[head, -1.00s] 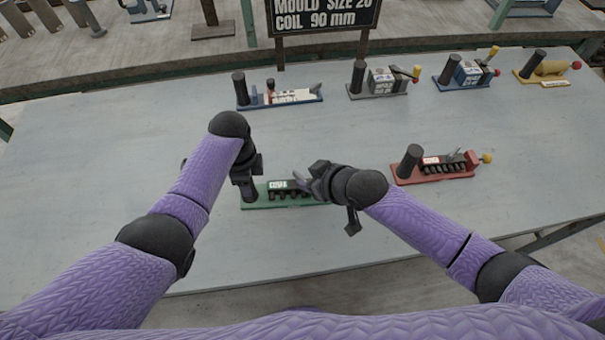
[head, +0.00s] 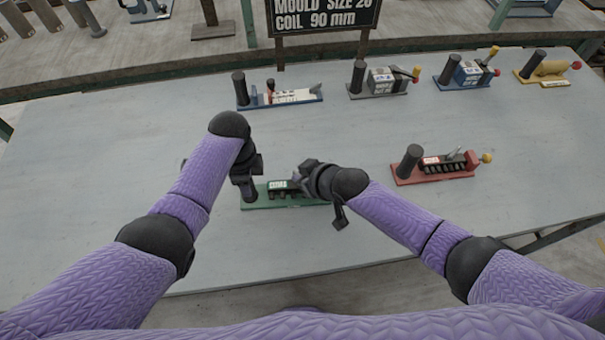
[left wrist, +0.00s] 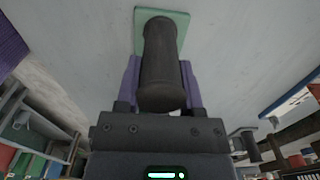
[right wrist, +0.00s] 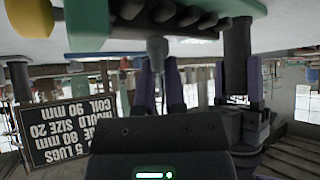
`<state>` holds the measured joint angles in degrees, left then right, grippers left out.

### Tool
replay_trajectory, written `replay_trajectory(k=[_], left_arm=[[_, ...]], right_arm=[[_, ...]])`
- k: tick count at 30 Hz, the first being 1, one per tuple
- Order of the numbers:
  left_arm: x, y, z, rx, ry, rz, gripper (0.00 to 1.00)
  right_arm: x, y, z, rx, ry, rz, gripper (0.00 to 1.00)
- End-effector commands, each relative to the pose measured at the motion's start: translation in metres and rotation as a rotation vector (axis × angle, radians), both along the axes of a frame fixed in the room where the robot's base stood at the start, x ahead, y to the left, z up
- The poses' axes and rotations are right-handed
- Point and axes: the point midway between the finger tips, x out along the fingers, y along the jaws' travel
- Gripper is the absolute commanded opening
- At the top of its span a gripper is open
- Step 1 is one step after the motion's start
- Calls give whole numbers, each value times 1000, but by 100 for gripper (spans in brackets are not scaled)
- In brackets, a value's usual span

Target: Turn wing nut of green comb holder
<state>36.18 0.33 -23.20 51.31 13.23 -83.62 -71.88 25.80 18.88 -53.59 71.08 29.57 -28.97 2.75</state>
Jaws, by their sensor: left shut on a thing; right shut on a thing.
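The green comb holder (head: 262,205) lies on the grey table, with a row of dark comb pieces and a white label (head: 277,185) on top. My left gripper (head: 249,190) is shut around its upright black post; the post (left wrist: 162,65) stands between the purple fingers in the left wrist view. My right gripper (head: 300,182) is at the holder's right part and hides the wing nut in the head view. In the right wrist view, which is upside down, a small grey part, apparently the wing nut (right wrist: 157,47), sits between the fingers under the green holder (right wrist: 85,25).
A red holder (head: 405,178) stands to the right. Blue (head: 245,104), grey (head: 358,94), dark-blue (head: 450,83) and yellow (head: 535,78) holders line the back. A black sign (head: 325,15) stands behind. The table's left side is clear.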

Motion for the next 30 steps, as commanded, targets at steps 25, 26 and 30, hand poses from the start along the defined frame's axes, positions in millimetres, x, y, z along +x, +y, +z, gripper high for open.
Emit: replay_trajectory(k=[25, 26, 30], left_arm=[[0, 0, 0, -1, 0, 1, 0], [0, 0, 0, -1, 0, 1, 0], [0, 0, 0, -1, 0, 1, 0]], right_arm=[[-1, 3, 0, 1, 0, -420, 0], [-1, 3, 0, 2, 1, -419, 0], [-1, 3, 0, 1, 0, -419, 34]])
